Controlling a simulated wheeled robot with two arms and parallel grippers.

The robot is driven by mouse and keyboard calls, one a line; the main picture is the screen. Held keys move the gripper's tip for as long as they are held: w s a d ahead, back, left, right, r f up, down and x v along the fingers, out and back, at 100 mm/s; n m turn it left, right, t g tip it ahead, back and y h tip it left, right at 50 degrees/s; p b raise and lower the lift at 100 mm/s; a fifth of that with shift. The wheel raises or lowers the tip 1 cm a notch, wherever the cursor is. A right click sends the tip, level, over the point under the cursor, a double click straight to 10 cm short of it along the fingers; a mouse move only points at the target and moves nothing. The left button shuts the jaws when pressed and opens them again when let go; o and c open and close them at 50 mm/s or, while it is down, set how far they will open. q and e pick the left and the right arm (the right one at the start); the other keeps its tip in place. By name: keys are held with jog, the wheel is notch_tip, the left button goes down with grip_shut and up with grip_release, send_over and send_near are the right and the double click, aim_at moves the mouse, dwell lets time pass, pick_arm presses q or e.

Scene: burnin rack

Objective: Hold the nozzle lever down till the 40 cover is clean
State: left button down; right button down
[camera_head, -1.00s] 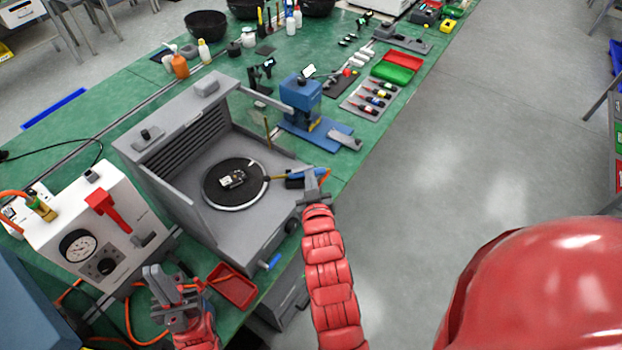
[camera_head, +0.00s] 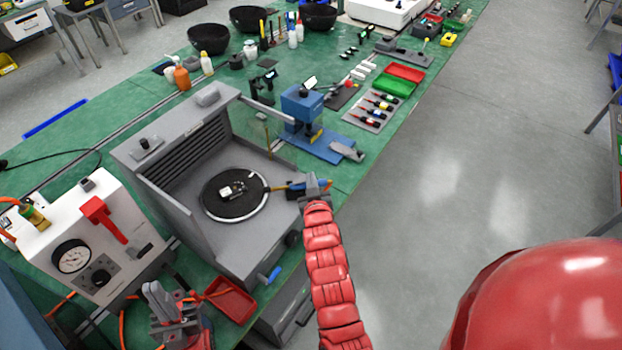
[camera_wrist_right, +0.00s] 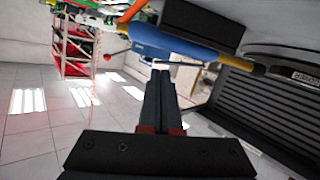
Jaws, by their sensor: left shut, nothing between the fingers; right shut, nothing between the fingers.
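The small black-and-white part that I take for the 40 cover (camera_head: 231,190) lies on the round black turntable (camera_head: 222,207) inside the grey open-front booth (camera_head: 179,217). The blue nozzle (camera_head: 296,186) with a yellow-brown tip sits at the booth's right edge and points in toward the turntable. The nozzle (camera_wrist_right: 178,40) also shows in the right wrist view, with a thin pale lever (camera_wrist_right: 172,63) along its side. My right gripper (camera_head: 317,184) is shut and empty, its fingertips close to the lever; contact cannot be told. My left gripper (camera_head: 158,297) is shut and empty at front left.
A white gauge box (camera_head: 88,240) with a red lever stands left of the booth. A red tray (camera_head: 231,301) lies by my left gripper. Bowls and bottles fill the table's back.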

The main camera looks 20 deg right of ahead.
jog(key=f+b, duration=0.1)
jog(key=b, duration=0.1)
jog(key=shift+d+f+m+b, duration=0.1)
jog(key=shift+f+m+b, duration=0.25)
jog(key=shift+f+m, duration=0.05)
jog(key=shift+d+r, duration=0.15)
jog(key=shift+r, duration=0.15)
dwell(3.6)
